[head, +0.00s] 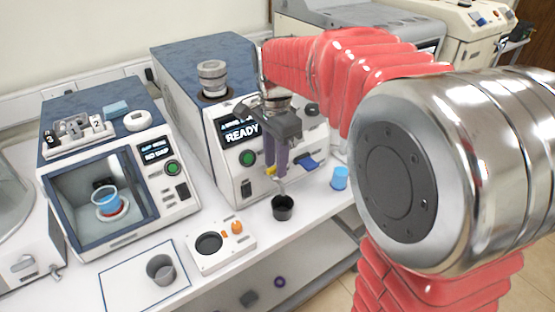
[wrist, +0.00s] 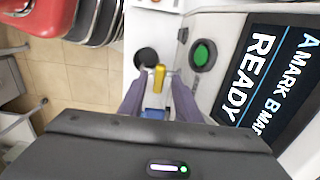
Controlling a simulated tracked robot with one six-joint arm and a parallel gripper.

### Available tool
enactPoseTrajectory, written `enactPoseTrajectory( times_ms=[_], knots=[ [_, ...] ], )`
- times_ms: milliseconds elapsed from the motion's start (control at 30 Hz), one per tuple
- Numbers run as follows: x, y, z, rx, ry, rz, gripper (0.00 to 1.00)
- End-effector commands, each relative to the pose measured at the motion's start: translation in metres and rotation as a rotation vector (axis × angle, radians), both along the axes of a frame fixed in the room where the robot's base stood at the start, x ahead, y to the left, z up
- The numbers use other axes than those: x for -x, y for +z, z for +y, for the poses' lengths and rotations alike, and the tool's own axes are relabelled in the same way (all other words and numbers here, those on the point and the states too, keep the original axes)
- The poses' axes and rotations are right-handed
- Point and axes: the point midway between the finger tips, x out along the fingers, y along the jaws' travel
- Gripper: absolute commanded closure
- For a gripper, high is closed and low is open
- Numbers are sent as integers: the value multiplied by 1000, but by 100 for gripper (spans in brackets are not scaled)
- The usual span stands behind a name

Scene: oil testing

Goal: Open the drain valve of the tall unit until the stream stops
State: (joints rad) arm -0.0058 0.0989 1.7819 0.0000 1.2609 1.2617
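The tall unit (head: 185,75) has a blue top and a lit READY display (head: 241,132), also large in the wrist view (wrist: 258,75). A yellow valve handle (head: 271,171) sits low on its front. My gripper (head: 276,172) points down at this handle. In the wrist view, my gripper's two purple fingers (wrist: 157,84) stand apart, with the yellow handle (wrist: 159,77) between their tips and small gaps beside it. A black cup (head: 283,208) stands below the pale spout; in the wrist view it is a dark round (wrist: 146,59). I cannot make out a stream.
A blue lever (head: 306,162) and a blue cup (head: 340,178) are right of the valve. A white plate with an orange knob (head: 236,227) and a grey cup (head: 161,269) lie front left. A chamber unit (head: 98,200) stands left. The bench's front edge is near the black cup.

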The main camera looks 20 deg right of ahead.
Motion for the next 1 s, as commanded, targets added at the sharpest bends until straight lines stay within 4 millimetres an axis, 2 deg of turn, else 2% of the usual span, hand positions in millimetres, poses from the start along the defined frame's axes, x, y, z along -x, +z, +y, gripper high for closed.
enactPoseTrajectory(
  times_ms=[67,400,533,567,1000],
  knots=[
    [0,0,0,0,0,0,76],
    [0,0,0,0,-1,-1,100],
    [-1,1,0,-1,-1,-2,100],
    [-1,1,-8,-1,-5,-3,100],
    [-2,1,-3,0,68,-6,100]
  ],
)
